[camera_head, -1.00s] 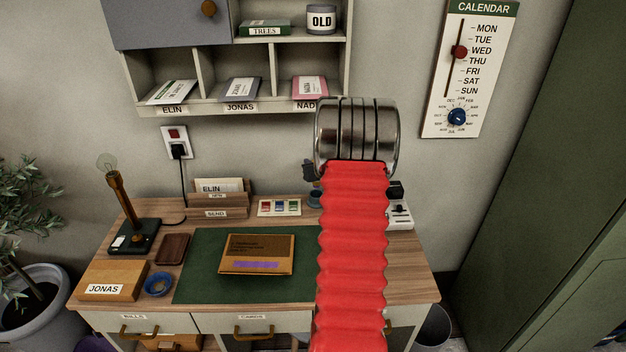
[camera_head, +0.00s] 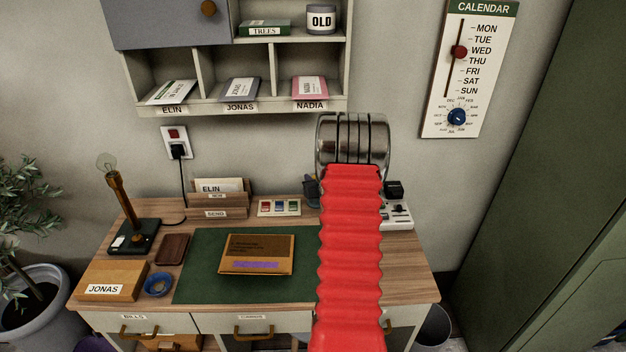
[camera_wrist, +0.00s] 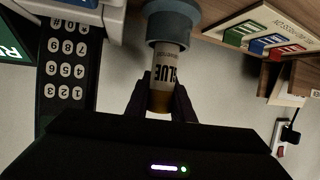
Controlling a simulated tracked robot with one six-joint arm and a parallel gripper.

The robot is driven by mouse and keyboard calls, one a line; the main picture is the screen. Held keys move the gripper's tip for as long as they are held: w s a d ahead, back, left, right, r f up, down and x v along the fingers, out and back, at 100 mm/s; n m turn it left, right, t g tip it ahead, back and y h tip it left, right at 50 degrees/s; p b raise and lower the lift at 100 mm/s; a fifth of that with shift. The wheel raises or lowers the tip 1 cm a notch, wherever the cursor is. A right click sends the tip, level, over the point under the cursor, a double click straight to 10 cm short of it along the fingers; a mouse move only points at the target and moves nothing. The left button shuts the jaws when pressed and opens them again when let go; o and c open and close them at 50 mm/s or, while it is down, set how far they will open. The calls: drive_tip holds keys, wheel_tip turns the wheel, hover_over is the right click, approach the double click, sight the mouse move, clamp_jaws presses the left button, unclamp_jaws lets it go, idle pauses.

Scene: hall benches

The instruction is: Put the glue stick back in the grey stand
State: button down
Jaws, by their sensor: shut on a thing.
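In the wrist view, which is upside down, the glue stick (camera_wrist: 163,72) has a white label reading GLUE and a brownish-yellow end. My gripper (camera_wrist: 162,98) is shut on it, with dark fingers on both sides of that end. The grey stand (camera_wrist: 193,12) is a round blue-grey holder on the desk, at the top of the wrist view. The glue stick's far end lines up with the stand and appears to reach into it; how deep I cannot tell. In the head view my red arm hides the glue stick and most of the gripper.
A brown parcel (camera_head: 257,254) lies on the green mat (camera_head: 205,262). Shelves (camera_head: 235,108) hang above.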

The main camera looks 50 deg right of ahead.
drive_tip(key=shift+w+f, duration=0.1)
drive_tip(key=shift+f, duration=0.1)
drive_tip(key=c, duration=1.5)
unclamp_jaws()
drive_tip(key=shift+c, duration=0.2)
drive_tip(key=shift+r, duration=0.1)
drive_tip(key=v, duration=1.2)
